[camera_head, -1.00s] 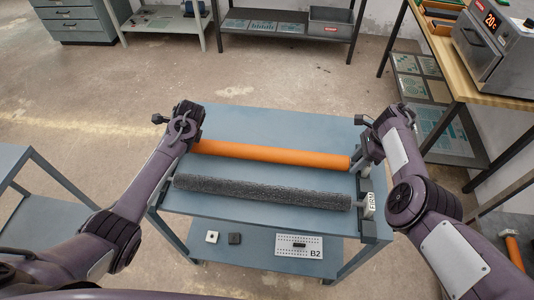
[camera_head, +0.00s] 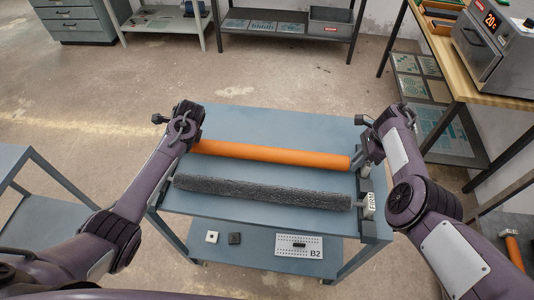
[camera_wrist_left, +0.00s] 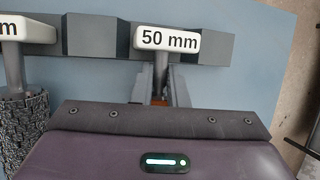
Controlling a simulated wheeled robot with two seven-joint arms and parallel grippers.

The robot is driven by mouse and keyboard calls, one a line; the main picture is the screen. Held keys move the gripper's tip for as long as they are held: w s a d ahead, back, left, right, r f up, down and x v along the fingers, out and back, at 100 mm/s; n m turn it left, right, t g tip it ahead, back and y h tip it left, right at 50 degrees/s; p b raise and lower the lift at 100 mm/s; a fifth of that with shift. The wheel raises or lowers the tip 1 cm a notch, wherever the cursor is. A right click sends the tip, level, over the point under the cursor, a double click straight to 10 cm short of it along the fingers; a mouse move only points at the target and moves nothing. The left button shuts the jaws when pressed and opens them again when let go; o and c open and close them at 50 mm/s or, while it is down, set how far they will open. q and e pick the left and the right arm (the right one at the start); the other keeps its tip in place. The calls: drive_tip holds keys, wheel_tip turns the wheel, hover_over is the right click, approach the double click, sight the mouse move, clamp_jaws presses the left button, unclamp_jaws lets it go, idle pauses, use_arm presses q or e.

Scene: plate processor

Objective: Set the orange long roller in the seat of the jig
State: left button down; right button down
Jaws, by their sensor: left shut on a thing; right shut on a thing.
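The orange long roller (camera_head: 272,153) lies level across the blue-grey table top, held at both ends. My right gripper (camera_head: 362,158) is shut on its right end. My left gripper is at its left end; in the head view its fingers are hidden behind my own wrist. In the left wrist view my left gripper (camera_wrist_left: 160,92) is shut on the roller's end, and a bit of orange shows between the fingers. A dark grey jig block (camera_wrist_left: 95,38) with a white "50 mm" label (camera_wrist_left: 167,39) is just beyond the fingers. Whether the roller touches the seat is unclear.
A dark textured roller (camera_head: 262,193) lies parallel in front of the orange one, its right end at a white tag (camera_head: 369,201). A lower shelf holds a B2 plate (camera_head: 299,246) and small blocks. The table top (camera_head: 270,122) behind the orange roller is clear.

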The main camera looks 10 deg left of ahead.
use_arm(q)
drive_tip(key=shift+w+r, duration=0.15)
drive_tip(key=shift+r, duration=0.05)
use_arm(e)
drive_tip(key=shift+w+a+r, duration=0.1)
drive_tip(key=shift+w+r, duration=0.05)
drive_tip(key=shift+r, duration=0.15)
idle(0.4)
